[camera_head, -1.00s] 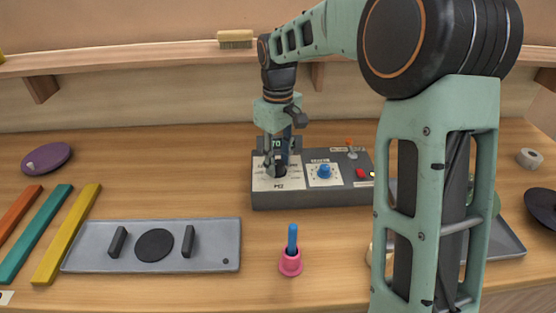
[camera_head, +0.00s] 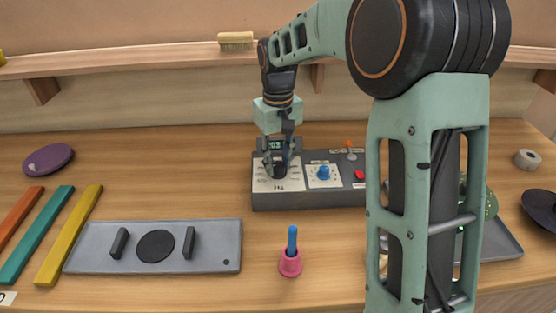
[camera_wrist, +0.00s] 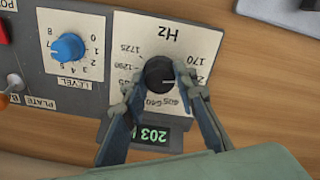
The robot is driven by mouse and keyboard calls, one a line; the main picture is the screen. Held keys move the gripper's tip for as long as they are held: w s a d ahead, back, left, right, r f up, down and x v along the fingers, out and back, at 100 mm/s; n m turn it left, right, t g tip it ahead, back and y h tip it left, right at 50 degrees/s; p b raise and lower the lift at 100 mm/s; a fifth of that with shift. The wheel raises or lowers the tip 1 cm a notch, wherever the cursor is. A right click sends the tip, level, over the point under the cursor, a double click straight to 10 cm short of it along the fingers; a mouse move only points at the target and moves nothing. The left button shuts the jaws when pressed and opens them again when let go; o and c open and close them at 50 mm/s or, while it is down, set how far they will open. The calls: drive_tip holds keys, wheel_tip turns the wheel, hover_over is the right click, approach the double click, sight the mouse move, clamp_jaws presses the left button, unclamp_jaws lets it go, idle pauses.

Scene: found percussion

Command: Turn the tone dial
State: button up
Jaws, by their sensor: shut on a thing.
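The tone dial is a black knob (camera_wrist: 158,73) on a white Hz scale plate (camera_wrist: 150,38) of the grey control box (camera_head: 312,199). It also shows in the head view as a dark knob (camera_head: 279,172) at the box's left side. My gripper (camera_wrist: 163,92) points down over the box and is shut on the knob, one finger on each side. In the head view my gripper (camera_head: 281,163) partly hides the dial. A small display (camera_wrist: 155,134) behind the dial reads 203 in the wrist view, upside down parts of the scale around it.
A blue level knob (camera_wrist: 67,47) sits beside the dial, with a red button (camera_head: 360,174) further right. Coloured bars (camera_head: 70,235) lie at left. My arm hides the box's right end.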

sight(278, 165)
drive_tip(key=shift+m, duration=1)
drive_tip(key=o, duration=1.2)
drive_tip(key=shift+c, duration=0.2)
wheel_tip(278, 165, up, 12)
